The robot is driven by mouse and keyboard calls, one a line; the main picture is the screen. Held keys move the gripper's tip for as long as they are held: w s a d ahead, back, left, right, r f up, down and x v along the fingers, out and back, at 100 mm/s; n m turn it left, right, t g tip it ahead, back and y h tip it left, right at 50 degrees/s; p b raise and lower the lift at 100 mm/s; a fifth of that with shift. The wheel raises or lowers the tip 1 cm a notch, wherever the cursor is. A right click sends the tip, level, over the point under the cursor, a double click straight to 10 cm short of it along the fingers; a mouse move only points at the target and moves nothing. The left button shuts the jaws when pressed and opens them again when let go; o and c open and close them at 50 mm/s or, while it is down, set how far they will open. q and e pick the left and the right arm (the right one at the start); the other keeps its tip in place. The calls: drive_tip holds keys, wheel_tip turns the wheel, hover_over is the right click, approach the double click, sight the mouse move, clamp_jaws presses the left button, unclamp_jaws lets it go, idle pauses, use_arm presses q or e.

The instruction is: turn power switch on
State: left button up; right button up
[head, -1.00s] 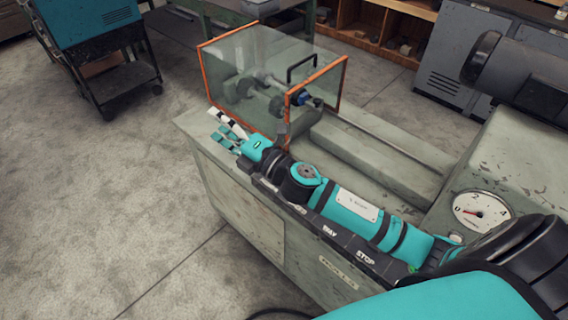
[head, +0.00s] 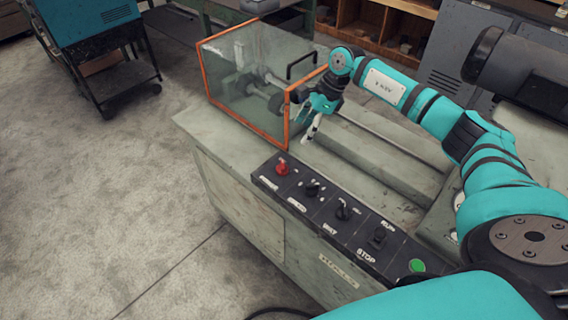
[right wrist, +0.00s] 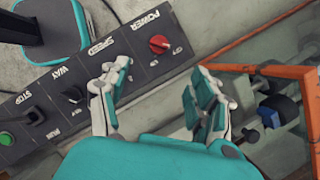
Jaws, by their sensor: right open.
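The power switch is a red rotary knob (head: 282,168) at the far end of the black control panel (head: 352,222). In the right wrist view the red knob (right wrist: 159,44) sits under the word POWER; I cannot read its setting for sure. My right gripper (head: 311,127) is open and empty, above the machine bed and behind the panel, apart from the knob. In the right wrist view my right gripper (right wrist: 160,82) has its fingers spread, with the knob beyond the gap between them. My left gripper is not in view.
Beside the red knob are a black speed knob (head: 312,188), a black knob (head: 343,210), a black switch (head: 379,236) and a green button (head: 416,266). An orange-framed clear guard (head: 245,85) stands just left of my gripper.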

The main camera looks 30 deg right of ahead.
sight(283, 164)
drive_tip(key=b+x, duration=0.7)
drive_tip(key=x, duration=0.8)
drive_tip(key=shift+a+f, duration=0.15)
drive_tip(key=shift+f, duration=0.05)
drive_tip(key=shift+c, duration=0.2)
drive_tip(key=c, duration=1.1)
